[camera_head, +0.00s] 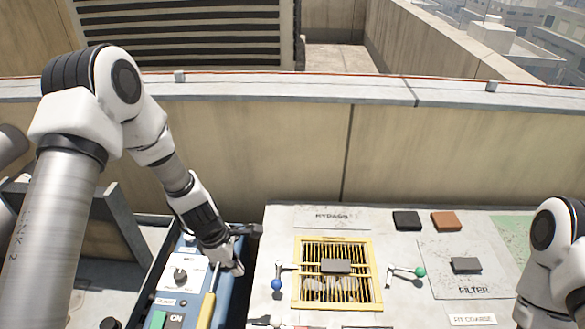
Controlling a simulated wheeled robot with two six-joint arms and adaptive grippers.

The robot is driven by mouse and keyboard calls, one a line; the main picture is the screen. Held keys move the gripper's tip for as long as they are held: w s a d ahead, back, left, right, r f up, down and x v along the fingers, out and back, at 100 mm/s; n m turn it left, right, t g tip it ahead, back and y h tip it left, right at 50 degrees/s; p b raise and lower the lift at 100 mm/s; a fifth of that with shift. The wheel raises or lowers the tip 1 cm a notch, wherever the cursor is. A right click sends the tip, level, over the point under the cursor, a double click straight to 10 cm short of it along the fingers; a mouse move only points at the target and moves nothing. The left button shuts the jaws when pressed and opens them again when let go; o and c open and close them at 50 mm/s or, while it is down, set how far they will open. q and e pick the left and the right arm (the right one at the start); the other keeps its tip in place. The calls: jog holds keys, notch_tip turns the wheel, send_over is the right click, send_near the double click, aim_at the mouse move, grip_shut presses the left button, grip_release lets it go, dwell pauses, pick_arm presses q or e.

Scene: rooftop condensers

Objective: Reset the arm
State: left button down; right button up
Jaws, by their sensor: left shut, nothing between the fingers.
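My left arm comes in from the left, bends at a high elbow and reaches down to the blue control box. My left gripper (236,267) is shut with nothing in it, low over the right side of the blue control box (226,296). I cannot tell whether it touches the box. Part of my right arm shows at the right edge, and its gripper is out of view.
The box has a dark knob (180,275) and a yellow bar (206,310). To the right are a yellow-framed grille (298,275), a blue-ball lever (277,284), a green-ball lever (420,272), a black block (407,220) and a brown block (446,221). A parapet wall (270,150) stands behind.

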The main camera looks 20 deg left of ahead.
pick_arm(q)
jog(key=s+d+f+m+y, duration=0.1)
jog(key=s+f+m, duration=0.2)
jog(key=s+m, duration=0.4)
jog(key=s+d+f+m, duration=0.1)
jog(key=s+f+m, duration=0.3)
jog(key=s+m, duration=0.3)
jog(key=s+f+m+g+y, duration=0.1)
jog(key=s+f+m, duration=0.3)
jog(key=s+m, duration=0.3)
jog(key=shift+s+d+f+m+y, duration=0.2)
jog(key=shift+s+d+m+y, duration=0.15)
jog(key=shift+s, duration=0.45)
